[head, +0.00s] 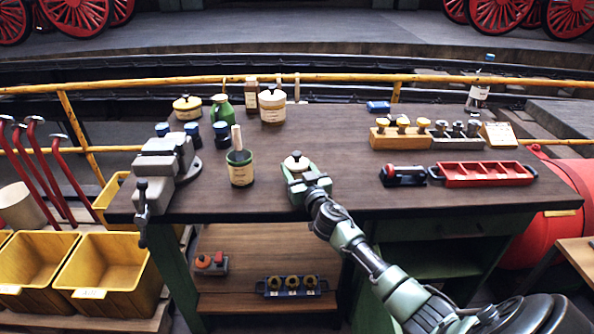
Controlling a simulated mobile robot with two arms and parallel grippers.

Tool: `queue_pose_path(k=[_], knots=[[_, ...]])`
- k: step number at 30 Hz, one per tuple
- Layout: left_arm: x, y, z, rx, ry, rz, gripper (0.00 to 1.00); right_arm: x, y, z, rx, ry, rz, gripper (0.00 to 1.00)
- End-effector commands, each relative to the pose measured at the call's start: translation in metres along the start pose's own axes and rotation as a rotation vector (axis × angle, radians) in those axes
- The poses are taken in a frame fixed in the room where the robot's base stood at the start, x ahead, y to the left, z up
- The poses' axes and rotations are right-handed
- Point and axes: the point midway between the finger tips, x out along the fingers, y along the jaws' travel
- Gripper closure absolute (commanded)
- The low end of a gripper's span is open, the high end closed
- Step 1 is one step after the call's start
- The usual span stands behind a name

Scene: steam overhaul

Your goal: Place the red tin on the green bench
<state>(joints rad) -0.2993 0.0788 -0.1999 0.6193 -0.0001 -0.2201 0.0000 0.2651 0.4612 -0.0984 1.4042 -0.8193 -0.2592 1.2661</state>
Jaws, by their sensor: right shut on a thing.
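The green bench (330,134) has a dark brown top and green legs and drawers. My right gripper (300,176) reaches over its front middle and is shut on a lidded tin (296,161). Only the tin's cream lid and dark knob show clearly; the gripper hides its body, so I cannot tell its colour or whether it touches the bench top. No plainly red tin shows elsewhere on the bench. My left gripper is not in view.
A green pot with a brush (240,170) stands left of my gripper, beside a grey vice (164,163). Other tins and bottles stand behind. A red tray (486,173) and a wooden block with knobbed tools (400,138) are at right. The bench's middle is fairly clear.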

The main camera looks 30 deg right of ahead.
Motion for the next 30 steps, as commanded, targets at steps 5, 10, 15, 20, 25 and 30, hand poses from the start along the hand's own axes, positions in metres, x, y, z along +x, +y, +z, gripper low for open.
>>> queue_pose_path(k=[5,10,15,20,25,30], knots=[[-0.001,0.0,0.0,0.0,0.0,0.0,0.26,0.001,0.0,-0.003,0.0,0.004,-0.001,1.0],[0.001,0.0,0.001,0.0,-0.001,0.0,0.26,0.0,0.0,0.001,0.0,-0.001,0.0,0.31],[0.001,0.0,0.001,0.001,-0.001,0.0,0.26,0.0,0.0,0.001,0.0,-0.001,0.0,0.23],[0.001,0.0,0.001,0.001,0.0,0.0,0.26,0.0,0.0,0.001,0.0,-0.001,0.0,0.23],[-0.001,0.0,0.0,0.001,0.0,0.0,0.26,-0.011,-0.001,0.001,0.0,-0.002,-0.002,0.23],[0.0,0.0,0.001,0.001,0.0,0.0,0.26,-0.044,-0.001,0.002,0.0,-0.003,-0.003,0.23]])
